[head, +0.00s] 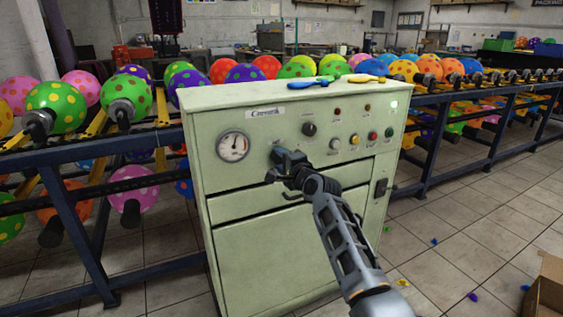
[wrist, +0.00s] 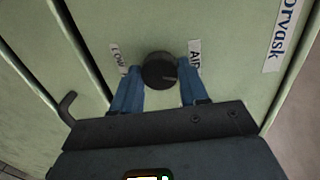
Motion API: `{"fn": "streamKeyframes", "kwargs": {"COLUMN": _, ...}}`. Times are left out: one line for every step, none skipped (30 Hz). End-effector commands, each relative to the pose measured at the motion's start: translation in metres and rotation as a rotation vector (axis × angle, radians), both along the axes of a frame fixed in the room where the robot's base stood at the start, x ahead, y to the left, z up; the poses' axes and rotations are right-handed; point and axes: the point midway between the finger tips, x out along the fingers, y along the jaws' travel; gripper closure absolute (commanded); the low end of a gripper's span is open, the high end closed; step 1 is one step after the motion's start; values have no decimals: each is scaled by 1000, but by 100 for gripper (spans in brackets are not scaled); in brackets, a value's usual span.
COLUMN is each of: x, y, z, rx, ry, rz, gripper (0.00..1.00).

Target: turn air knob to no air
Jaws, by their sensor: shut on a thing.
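The pale green machine (head: 265,235) stands in front of me with its control panel facing me. A dark round air knob (wrist: 158,70) sits on the panel, between a label (wrist: 195,60) reading "AIR" and another label (wrist: 118,58) that seems to read "LOW". My gripper (wrist: 159,80) has its blue fingers on either side of the knob and is shut on it. In the head view my gripper (head: 278,156) reaches the panel just right of the gauge and hides this knob. Which way the knob points is too dark to tell.
A pressure gauge (head: 233,146), another black knob (head: 309,129) and several buttons (head: 354,139) are close to my gripper. Flat balloons (head: 312,82) lie on the machine's top. Racks of dotted balloons (head: 60,105) flank it. A cardboard box (head: 548,285) is at lower right.

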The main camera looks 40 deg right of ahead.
Motion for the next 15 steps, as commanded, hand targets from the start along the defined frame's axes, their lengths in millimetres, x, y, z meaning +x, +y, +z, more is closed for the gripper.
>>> {"fn": "streamKeyframes", "kwargs": {"x": 0, "y": 1, "z": -3, "rx": -42, "ry": 15, "rz": 2, "gripper": 87}}
{"fn": "streamKeyframes", "kwargs": {"x": 0, "y": 1, "z": -3, "rx": -69, "ry": 23, "rz": 2, "gripper": 87}}
{"fn": "streamKeyframes", "kwargs": {"x": 0, "y": 1, "z": -3, "rx": -105, "ry": 34, "rz": 2, "gripper": 87}}
{"fn": "streamKeyframes", "kwargs": {"x": 0, "y": 1, "z": -3, "rx": -132, "ry": 42, "rz": 1, "gripper": 87}}
{"fn": "streamKeyframes", "kwargs": {"x": 0, "y": 1, "z": -3, "rx": -160, "ry": 49, "rz": 2, "gripper": 87}}
{"fn": "streamKeyframes", "kwargs": {"x": 0, "y": 1, "z": -3, "rx": -197, "ry": 61, "rz": 2, "gripper": 87}}
{"fn": "streamKeyframes", "kwargs": {"x": 0, "y": 1, "z": -3, "rx": -224, "ry": 67, "rz": 2, "gripper": 87}}
{"fn": "streamKeyframes", "kwargs": {"x": 0, "y": 1, "z": -3, "rx": -252, "ry": 75, "rz": 2, "gripper": 87}}
{"fn": "streamKeyframes", "kwargs": {"x": 0, "y": 1, "z": -3, "rx": -289, "ry": 86, "rz": 2, "gripper": 87}}
{"fn": "streamKeyframes", "kwargs": {"x": 0, "y": 2, "z": -3, "rx": -315, "ry": 94, "rz": 2, "gripper": 87}}
{"fn": "streamKeyframes", "kwargs": {"x": 0, "y": 2, "z": -3, "rx": -342, "ry": 102, "rz": 3, "gripper": 87}}
{"fn": "streamKeyframes", "kwargs": {"x": 0, "y": 2, "z": -4, "rx": -380, "ry": 112, "rz": 2, "gripper": 87}}
{"fn": "streamKeyframes", "kwargs": {"x": 0, "y": 2, "z": -4, "rx": -407, "ry": 120, "rz": 2, "gripper": 87}}
{"fn": "streamKeyframes", "kwargs": {"x": 0, "y": 2, "z": -4, "rx": -434, "ry": 128, "rz": 2, "gripper": 87}}
{"fn": "streamKeyframes", "kwargs": {"x": 0, "y": 2, "z": -4, "rx": -470, "ry": 138, "rz": 3, "gripper": 87}}
